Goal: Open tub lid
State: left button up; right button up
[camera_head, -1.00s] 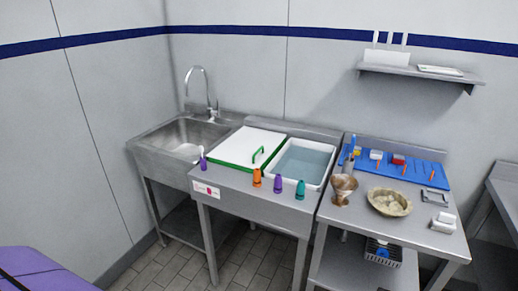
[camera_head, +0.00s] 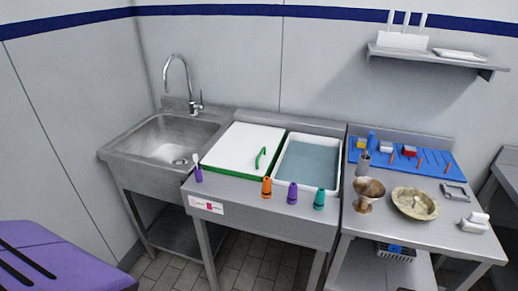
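The tub lid (camera_head: 240,142) is a flat white panel with green edging and an upright green handle (camera_head: 261,157) near its right side. It lies flat on the steel counter between the sink and the open tub. The open tub (camera_head: 306,163) has a white rim and holds grey-blue water; it stands directly right of the lid. Whether there is a second tub under the lid cannot be seen. Neither of my grippers is in view.
A sink (camera_head: 170,137) is at left. Purple, orange and teal cone-like pieces (camera_head: 292,193) stand along the counter's front edge. A right-hand table holds a brown goblet (camera_head: 368,194), a bowl (camera_head: 415,203) and a blue mat (camera_head: 430,164). A purple padded surface (camera_head: 60,255) is at lower left.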

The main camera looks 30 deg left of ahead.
aim_at(243, 148)
jog(key=i+j+z, duration=0.25)
jog(key=j, duration=0.8)
jog(key=j+z, duration=0.25)
jog(key=j, duration=0.8)
jog(key=k, duration=0.05)
